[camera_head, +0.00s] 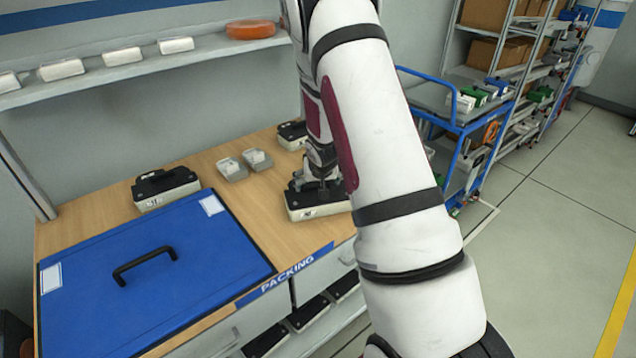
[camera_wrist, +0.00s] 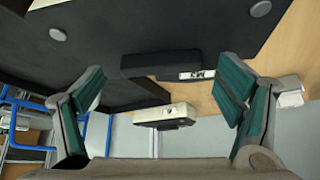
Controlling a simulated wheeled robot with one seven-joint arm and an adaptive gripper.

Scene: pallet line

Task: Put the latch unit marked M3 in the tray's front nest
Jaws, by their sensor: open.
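A latch unit (camera_head: 318,207) with a cream body and black top stands on the wooden bench, directly below my gripper (camera_head: 320,182). Its small front mark is too small to read surely. A similar latch unit (camera_head: 166,190) stands behind the blue cover, and another (camera_head: 292,134) is farther back, partly hidden by my arm. A blue cover (camera_head: 170,275) with a black handle lies at the left; no tray nest shows.
Two small grey pieces (camera_head: 232,168) sit mid-bench. A wall shelf (camera_head: 130,68) holds several white items and an orange one. Black-topped units lie on the shelf below the bench (camera_head: 305,312). A blue cart (camera_head: 455,120) stands to the right, with open floor beyond.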

